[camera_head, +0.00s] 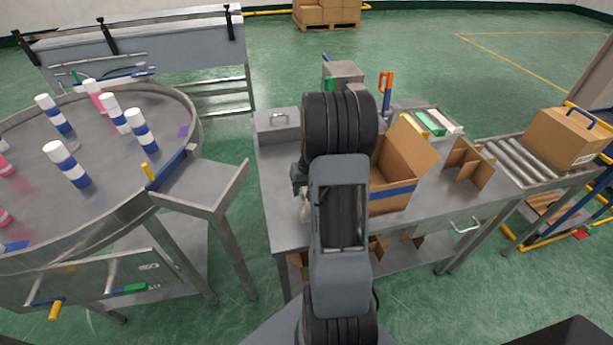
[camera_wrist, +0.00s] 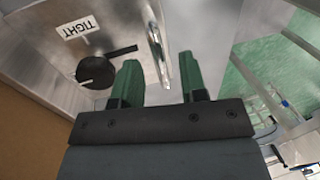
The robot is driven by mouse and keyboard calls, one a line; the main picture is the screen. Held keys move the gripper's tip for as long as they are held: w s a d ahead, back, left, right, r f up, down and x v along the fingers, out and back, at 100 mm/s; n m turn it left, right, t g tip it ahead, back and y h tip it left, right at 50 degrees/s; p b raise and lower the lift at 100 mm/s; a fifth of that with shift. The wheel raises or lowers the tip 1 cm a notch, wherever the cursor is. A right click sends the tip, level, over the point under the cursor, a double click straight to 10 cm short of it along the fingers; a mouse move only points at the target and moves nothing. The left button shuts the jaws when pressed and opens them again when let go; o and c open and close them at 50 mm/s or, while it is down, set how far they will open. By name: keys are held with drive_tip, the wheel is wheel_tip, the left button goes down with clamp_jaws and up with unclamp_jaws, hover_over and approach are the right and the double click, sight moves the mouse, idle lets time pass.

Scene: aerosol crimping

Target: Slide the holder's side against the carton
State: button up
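My gripper (camera_wrist: 159,84) shows in the wrist view with its two green-tipped fingers apart. A shiny upright metal bar (camera_wrist: 158,45) shows in the gap between them; contact with either finger cannot be made out. Left of the fingers is a grey metal surface with a "TIGHT" label (camera_wrist: 82,26) and a black knob (camera_wrist: 90,69); I take it for part of the holder, but cannot be sure. The brown carton side (camera_wrist: 25,135) fills the lower left. In the head view the open carton (camera_head: 393,200) stands on the bench, partly behind my arm, which hides the gripper.
A grey box with a handle (camera_head: 277,127) stands at the bench's back left. Cardboard dividers (camera_head: 467,162) stand right of the carton, before a roller conveyor (camera_head: 515,162) with a closed box (camera_head: 562,138). A round table (camera_head: 100,185) with cans is at left.

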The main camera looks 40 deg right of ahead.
wheel_tip(320, 180, up, 13)
drive_tip(key=s+d, duration=0.1)
drive_tip(key=d, duration=0.1)
drive_tip(key=shift+f, duration=0.15)
drive_tip(key=shift+d, duration=0.15)
idle(0.5)
